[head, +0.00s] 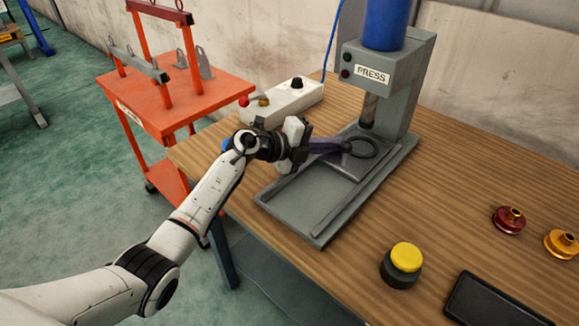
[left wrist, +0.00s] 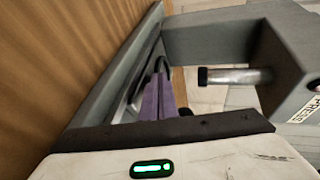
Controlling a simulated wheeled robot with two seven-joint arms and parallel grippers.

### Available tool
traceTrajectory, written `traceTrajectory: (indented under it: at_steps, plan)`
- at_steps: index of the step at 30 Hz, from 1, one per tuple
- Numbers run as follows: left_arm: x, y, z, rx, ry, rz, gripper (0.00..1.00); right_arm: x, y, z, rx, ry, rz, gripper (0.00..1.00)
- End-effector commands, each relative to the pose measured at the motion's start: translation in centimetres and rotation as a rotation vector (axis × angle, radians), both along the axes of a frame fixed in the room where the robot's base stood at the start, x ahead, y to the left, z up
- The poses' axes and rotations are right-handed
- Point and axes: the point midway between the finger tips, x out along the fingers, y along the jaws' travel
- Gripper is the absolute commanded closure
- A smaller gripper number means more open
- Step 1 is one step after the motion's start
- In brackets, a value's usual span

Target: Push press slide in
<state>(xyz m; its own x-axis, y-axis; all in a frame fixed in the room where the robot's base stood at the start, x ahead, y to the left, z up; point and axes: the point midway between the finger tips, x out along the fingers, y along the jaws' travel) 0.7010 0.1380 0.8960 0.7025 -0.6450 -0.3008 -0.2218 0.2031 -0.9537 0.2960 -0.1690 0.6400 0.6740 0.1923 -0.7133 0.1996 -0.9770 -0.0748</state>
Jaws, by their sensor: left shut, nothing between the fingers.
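The grey press (head: 405,95) with its "PRESS" label stands on the wooden table. Its base tray (head: 295,203) extends toward the front left and is bare there. The grey slide plate (head: 338,168) lies on the rails toward the rear, near the ram (head: 368,111). A dark ring (head: 375,152) sits on the plate, below and slightly in front of the ram. My left gripper (head: 346,146) is shut and empty, its purple fingers at the ring's left side; I cannot tell whether they touch it. The fingers (left wrist: 160,98) and ram (left wrist: 235,76) also show in the left wrist view. My right gripper is out of view.
A white control box (head: 290,98) stands behind my left arm. A yellow-topped button (head: 405,258), a black flat device (head: 495,302), a red part (head: 508,219) and a gold part (head: 561,243) are at the right. An orange cart (head: 215,88) stands left of the table.

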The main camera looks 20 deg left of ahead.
Motion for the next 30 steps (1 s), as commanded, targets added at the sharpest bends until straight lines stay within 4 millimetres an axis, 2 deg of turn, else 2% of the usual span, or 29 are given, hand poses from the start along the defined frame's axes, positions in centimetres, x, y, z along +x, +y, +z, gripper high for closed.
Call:
traceTrajectory:
  at_steps: [6, 12, 18, 26, 30]
  plan:
    - [-1.9, 2.1, 0.4, 0.005, 0.003, -0.008, 1.0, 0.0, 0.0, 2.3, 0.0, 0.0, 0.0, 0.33]
    - [-5.3, 5.2, 1.5, 0.007, 0.0, -0.009, 1.0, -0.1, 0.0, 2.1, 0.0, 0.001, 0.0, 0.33]
    - [-7.6, 7.4, 2.5, 0.002, 0.001, -0.009, 1.0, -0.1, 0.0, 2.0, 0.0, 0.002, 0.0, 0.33]
    - [-8.6, 8.2, 3.0, 0.0, 0.0, -0.01, 1.0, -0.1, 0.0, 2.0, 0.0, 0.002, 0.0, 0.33]
    - [-8.6, 7.4, 4.1, -0.057, -0.04, 0.01, 1.0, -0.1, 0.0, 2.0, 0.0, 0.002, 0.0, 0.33]
